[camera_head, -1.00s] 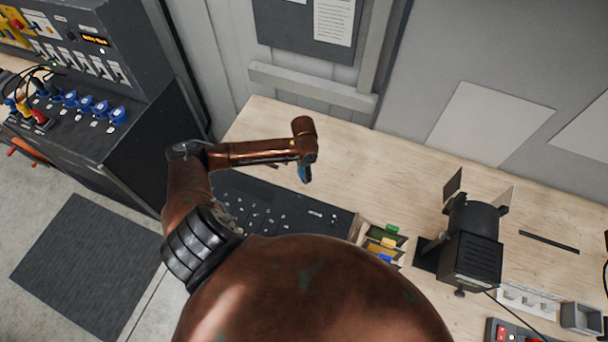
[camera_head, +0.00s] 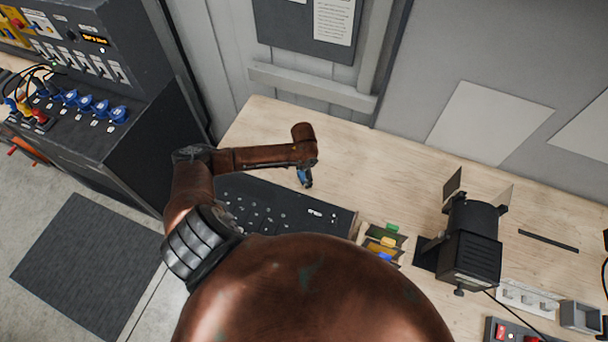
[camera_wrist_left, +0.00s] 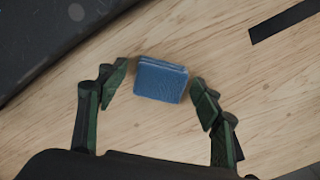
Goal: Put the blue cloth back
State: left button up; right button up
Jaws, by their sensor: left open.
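The blue cloth (camera_wrist_left: 161,80) looks like a small folded pad and shows against the wooden bench top in the left wrist view. My left gripper (camera_wrist_left: 160,88) is open, with one dark green finger on each side of the cloth and narrow gaps between. I cannot tell how high the fingers are above the bench. In the head view my left gripper (camera_head: 305,177) is mostly hidden beneath the end of my brown arm, with a small blue patch there. I cannot tell whether that patch is cloth or gripper. My right gripper is out of view.
A black panel with small labelled parts (camera_head: 330,214) lies beside my left arm. A small tray with coloured blocks (camera_head: 385,242) and a black lamp (camera_head: 472,240) stand to the right. A dark strip (camera_head: 549,242) lies farther right. Bare bench lies behind the gripper.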

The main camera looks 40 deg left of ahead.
aim_at(304, 175)
pick_arm(q)
jog(key=shift+r, duration=0.1)
notch_tip(304, 175, up, 12)
jog(key=b, duration=0.1)
dwell(0.5)
